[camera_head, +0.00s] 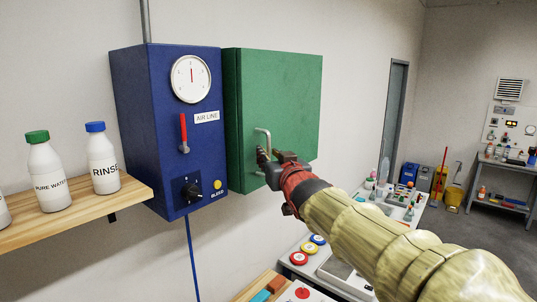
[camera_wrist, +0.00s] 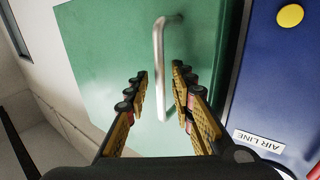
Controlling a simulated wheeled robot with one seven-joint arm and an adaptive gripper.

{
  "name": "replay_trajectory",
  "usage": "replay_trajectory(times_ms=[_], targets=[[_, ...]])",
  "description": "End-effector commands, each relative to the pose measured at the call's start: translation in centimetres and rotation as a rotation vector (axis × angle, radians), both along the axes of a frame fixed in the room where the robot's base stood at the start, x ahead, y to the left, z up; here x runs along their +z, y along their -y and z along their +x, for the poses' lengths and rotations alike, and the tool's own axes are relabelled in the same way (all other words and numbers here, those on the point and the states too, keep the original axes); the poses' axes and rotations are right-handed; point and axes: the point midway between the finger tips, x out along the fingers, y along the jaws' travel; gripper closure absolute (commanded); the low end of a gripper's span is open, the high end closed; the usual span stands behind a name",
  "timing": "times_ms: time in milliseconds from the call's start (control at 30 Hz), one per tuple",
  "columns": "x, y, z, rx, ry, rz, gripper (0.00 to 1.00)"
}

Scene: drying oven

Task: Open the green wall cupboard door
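The green wall cupboard (camera_head: 285,95) hangs on the wall, and its door looks shut. It also fills the middle of the wrist view (camera_wrist: 105,55). A silver bar handle (camera_head: 264,138) stands out from the door near its left edge. In the wrist view the handle (camera_wrist: 159,75) runs between my fingers. My gripper (camera_head: 271,158) is at the handle's lower part. In the wrist view my gripper (camera_wrist: 160,85) is open, with one finger on each side of the handle and a visible gap to both.
A blue air line box (camera_head: 165,125) with a gauge and red lever sits directly left of the cupboard. A wooden shelf (camera_head: 75,210) with bottles is further left. A bench (camera_head: 345,285) with buttons lies below. The wall right of the cupboard is clear.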

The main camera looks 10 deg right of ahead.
Motion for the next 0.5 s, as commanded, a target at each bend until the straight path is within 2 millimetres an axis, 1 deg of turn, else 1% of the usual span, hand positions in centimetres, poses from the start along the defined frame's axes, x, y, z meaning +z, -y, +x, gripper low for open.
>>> replay_trajectory(times_ms=[100,367,500], targets=[[-0.01,-0.04,0.67,0.0,0.0,0.001,0.76],[-0.02,-0.02,0.81,0.0,0.0,0.0,0.76],[-0.03,-0.02,0.8,0.0,0.0,0.0,0.82]])
